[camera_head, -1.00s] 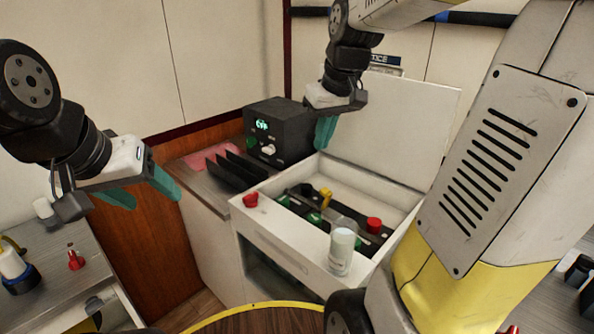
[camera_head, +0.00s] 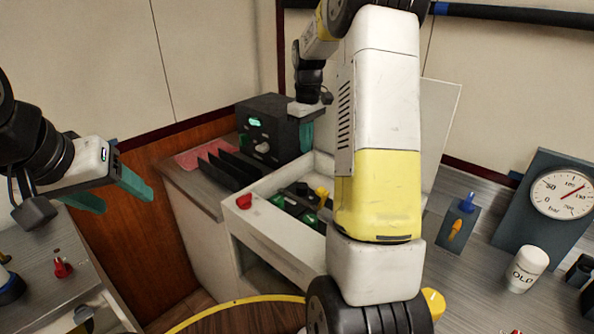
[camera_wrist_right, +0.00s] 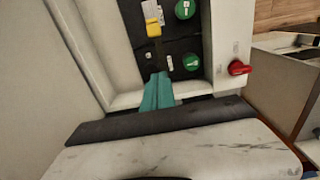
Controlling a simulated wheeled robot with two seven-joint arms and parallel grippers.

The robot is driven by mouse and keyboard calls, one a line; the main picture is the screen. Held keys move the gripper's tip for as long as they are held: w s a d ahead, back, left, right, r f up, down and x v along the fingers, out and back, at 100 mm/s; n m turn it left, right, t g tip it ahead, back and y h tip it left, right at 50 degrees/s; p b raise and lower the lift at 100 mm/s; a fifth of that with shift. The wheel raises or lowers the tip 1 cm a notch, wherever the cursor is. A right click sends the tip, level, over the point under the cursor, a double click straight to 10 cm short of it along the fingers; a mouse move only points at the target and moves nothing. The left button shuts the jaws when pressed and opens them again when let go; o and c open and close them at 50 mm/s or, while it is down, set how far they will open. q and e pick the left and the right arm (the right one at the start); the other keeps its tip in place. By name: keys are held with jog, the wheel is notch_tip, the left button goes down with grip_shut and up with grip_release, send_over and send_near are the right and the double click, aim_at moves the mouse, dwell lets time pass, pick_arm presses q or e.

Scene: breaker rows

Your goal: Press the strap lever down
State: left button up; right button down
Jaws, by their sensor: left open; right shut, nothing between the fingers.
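An open white box (camera_head: 262,238) holds a dark panel with green round parts (camera_head: 309,218) and a yellow lever (camera_head: 322,192). In the right wrist view the yellow lever (camera_wrist_right: 153,28) stands up-picture from my right gripper (camera_wrist_right: 158,80). The teal fingers of that gripper are together and empty, with a visible gap to the lever. In the head view my right gripper (camera_head: 306,136) is at the box's back left corner. My right arm hides the box's right part. My left gripper (camera_head: 112,194) is open and empty, left of the box.
A black unit with a green display (camera_head: 255,126) stands behind the box, with black dividers (camera_head: 226,170) in front of it. A red knob (camera_head: 245,201) is on the box's front left. At right are a gauge (camera_head: 563,193), an "OLD" cup (camera_head: 526,269) and a panel with an orange lever (camera_head: 456,231).

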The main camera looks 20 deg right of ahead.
jog(key=s+d+f, duration=0.1)
jog(key=s+f, duration=0.2)
jog(key=f, duration=0.8)
jog(key=shift+d, duration=0.4)
jog(key=shift+s, duration=0.1)
